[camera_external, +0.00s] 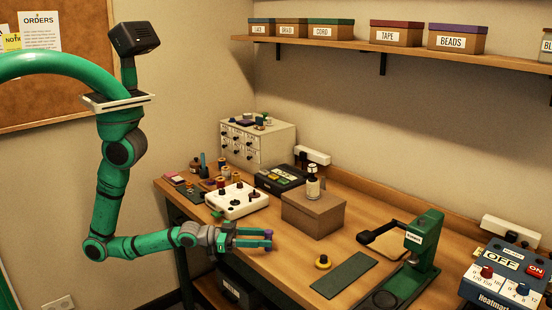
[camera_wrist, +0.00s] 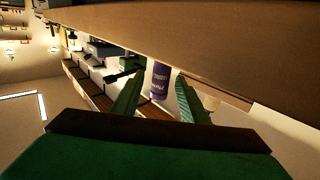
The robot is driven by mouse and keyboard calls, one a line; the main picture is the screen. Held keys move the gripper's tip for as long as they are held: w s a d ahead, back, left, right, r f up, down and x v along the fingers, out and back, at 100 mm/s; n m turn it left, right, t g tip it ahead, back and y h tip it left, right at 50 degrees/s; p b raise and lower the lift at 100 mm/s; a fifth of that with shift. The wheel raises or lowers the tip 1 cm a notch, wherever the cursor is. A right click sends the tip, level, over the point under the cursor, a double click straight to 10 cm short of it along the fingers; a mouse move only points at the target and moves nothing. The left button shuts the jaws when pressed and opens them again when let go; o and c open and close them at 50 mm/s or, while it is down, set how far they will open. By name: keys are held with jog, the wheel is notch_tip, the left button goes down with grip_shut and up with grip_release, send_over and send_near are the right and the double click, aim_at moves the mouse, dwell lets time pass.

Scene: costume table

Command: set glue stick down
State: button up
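The glue stick (camera_wrist: 160,82) is a purple cylinder with pale lettering, between the two green fingers in the wrist view. In the external view its purple end (camera_external: 268,233) shows at the fingertips, and the rest is mostly hidden by the fingers. My gripper (camera_external: 262,237) is closed around it, with the arm reaching in from the left, low over the front part of the wooden table (camera_external: 285,268). I cannot tell whether the stick touches the tabletop. The wrist view also shows my gripper (camera_wrist: 160,85).
A cardboard box (camera_external: 313,216) with a bottle (camera_external: 312,185) on it stands right behind the gripper. A white control box (camera_external: 238,201) is to its left.

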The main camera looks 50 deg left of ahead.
jog(key=v, duration=1)
dwell(0.7)
jog(key=s+a+f+n+t+y, duration=0.1)
jog(key=s+a+f+n+y, duration=0.1)
jog(key=a, duration=0.7)
jog(key=s+a+f+n+y, duration=0.1)
jog(key=a+f+n+y, duration=0.1)
jog(key=a+n+y, duration=0.2)
jog(key=s+a+f+n+t+y, duration=0.1)
jog(key=a+y, duration=0.5)
jog(key=a, duration=0.7)
jog(key=shift+s+a+f+n+t+y, duration=0.35)
jog(key=shift+s+f+n, duration=0.4)
jog(key=shift+n, duration=0.25)
